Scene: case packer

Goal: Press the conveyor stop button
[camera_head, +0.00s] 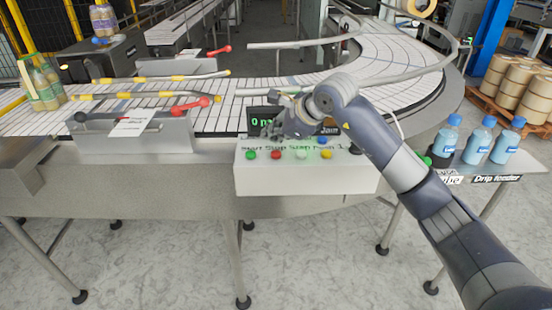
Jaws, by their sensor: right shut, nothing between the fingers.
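A white control box (305,180) is fixed to the front of the conveyor. Its top carries a row of buttons with printed labels, partly readable as Start, Stop and Scan. The red button (276,155) stands between the green button (250,155) at its left and a pale button (302,155) at its right. My right gripper (270,132) is shut and empty, above and behind the red button in the picture. Whether it touches anything on the box I cannot tell. A dark display (262,115) with green characters is partly hidden behind it. My left gripper is out of view.
Several blue bottles (446,137) stand at the right, close to my right arm. A metal bracket with a red handle (195,104) stands left.

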